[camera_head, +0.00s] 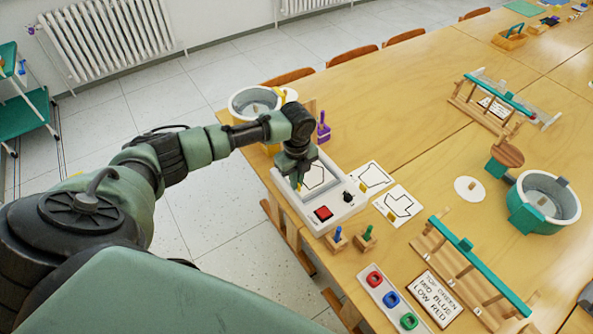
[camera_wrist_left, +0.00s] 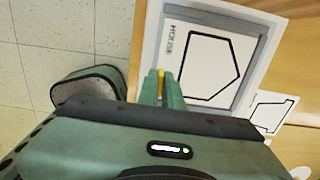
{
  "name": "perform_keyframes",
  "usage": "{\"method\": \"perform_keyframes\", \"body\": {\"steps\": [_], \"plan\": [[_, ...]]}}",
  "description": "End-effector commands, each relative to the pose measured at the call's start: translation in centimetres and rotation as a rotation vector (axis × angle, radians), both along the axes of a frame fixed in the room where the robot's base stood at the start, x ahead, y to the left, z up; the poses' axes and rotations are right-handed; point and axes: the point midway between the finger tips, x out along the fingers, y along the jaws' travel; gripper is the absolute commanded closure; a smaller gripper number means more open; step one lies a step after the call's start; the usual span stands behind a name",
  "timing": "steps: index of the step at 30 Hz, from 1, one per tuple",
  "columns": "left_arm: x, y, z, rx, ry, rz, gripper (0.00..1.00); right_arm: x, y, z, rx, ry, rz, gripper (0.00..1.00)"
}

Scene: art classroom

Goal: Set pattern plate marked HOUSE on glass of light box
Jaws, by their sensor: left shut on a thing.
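The white pattern plate marked HOUSE (camera_wrist_left: 213,85) carries a black house outline and has a yellow grip tab (camera_wrist_left: 160,84) at its edge. My left gripper (camera_head: 297,183) is shut on this tab. The plate (camera_head: 315,176) is over the glass area of the white light box (camera_head: 345,212), within its grey border in the left wrist view. I cannot tell whether it touches the glass or hangs just above it. The gripper hides part of the plate in the head view. My right gripper is not in view.
Two other pattern plates (camera_head: 373,178) (camera_head: 401,207) lie right of the box. The box has a red button (camera_head: 323,213) and a black knob (camera_head: 348,196).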

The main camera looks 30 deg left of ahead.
Motion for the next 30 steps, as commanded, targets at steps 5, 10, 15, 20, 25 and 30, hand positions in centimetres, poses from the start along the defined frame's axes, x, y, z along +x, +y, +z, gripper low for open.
{"method": "perform_keyframes", "body": {"steps": [5, 10, 15, 20, 25, 30], "plan": [[0.0, 0.0, 0.0, 0.000, 0.000, 0.000, 1.00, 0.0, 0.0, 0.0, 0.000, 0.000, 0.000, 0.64], [0.0, 0.0, 0.0, 0.000, 0.000, 0.000, 1.00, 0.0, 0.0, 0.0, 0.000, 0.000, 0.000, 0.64], [0.0, 0.0, 0.0, 0.000, 0.000, 0.000, 0.68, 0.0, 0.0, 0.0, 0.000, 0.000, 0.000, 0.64], [0.0, 0.0, 0.0, 0.001, 0.000, 0.000, 0.68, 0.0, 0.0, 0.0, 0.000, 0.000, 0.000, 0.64], [0.1, 0.0, 0.5, 0.000, -0.002, -0.001, 0.68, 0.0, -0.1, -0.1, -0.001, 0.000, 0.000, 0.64], [0.1, 0.0, 3.0, 0.000, -0.004, -0.002, 0.68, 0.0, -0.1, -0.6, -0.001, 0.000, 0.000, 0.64]]}}
